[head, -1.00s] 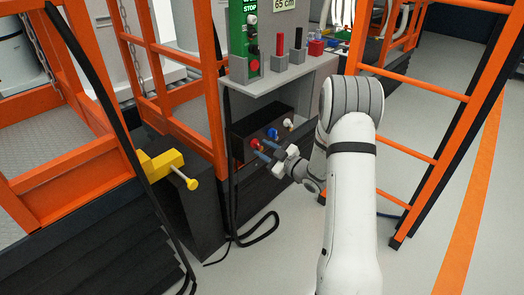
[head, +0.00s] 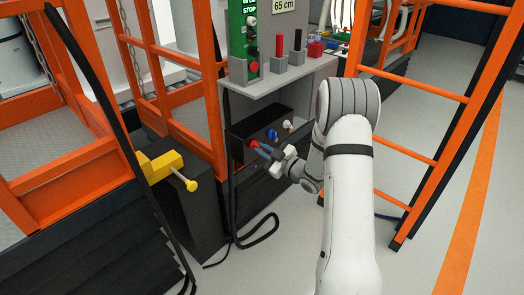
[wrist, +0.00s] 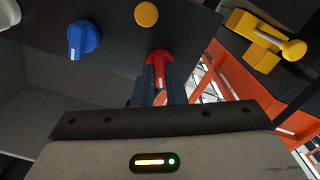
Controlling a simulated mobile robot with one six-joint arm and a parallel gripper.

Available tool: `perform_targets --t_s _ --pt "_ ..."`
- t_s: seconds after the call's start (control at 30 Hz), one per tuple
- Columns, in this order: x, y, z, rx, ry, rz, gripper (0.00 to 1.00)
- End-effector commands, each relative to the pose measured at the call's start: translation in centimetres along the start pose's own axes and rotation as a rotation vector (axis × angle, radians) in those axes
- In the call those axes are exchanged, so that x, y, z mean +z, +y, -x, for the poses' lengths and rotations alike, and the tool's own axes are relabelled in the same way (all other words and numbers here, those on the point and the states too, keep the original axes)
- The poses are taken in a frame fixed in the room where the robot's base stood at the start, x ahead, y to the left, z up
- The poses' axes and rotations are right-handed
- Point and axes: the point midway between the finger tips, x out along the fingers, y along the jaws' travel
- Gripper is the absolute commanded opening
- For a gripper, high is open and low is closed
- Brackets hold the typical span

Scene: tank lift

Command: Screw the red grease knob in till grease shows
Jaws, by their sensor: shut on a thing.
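The red grease knob (head: 254,144) is on the dark box front below the grey shelf. In the wrist view the red knob (wrist: 159,58) sticks out of the dark panel, straight ahead of my fingers. My gripper (head: 264,149) is shut on its near end, with the dark blue fingers (wrist: 160,92) on either side of it. The knob's far end meets the panel. A round orange-yellow disc (wrist: 146,14) is on the panel just above the knob. I cannot make out any grease.
A blue knob (wrist: 82,40) and a white knob (head: 287,124) sit beside the red one. A yellow block with a rod (head: 170,170) stands to the left. Orange rails (head: 205,110) and an orange ladder (head: 415,85) flank the box. A black hose (head: 265,230) lies on the floor.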

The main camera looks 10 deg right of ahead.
Motion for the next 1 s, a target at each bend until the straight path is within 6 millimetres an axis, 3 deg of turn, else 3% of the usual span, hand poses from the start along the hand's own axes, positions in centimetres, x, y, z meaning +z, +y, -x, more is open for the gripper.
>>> perform_targets --t_s 0.43,0.47,0.7,1.0 --pt "0.03 -0.21 -0.02 -0.004 0.000 -0.093 0.00" --pt "0.03 -0.22 -0.02 -0.004 0.000 -0.093 0.12" --pt "0.01 -0.17 -0.04 -0.004 0.000 -0.091 0.31" --pt "-0.02 -0.09 0.25 -0.002 0.000 -0.091 0.33"
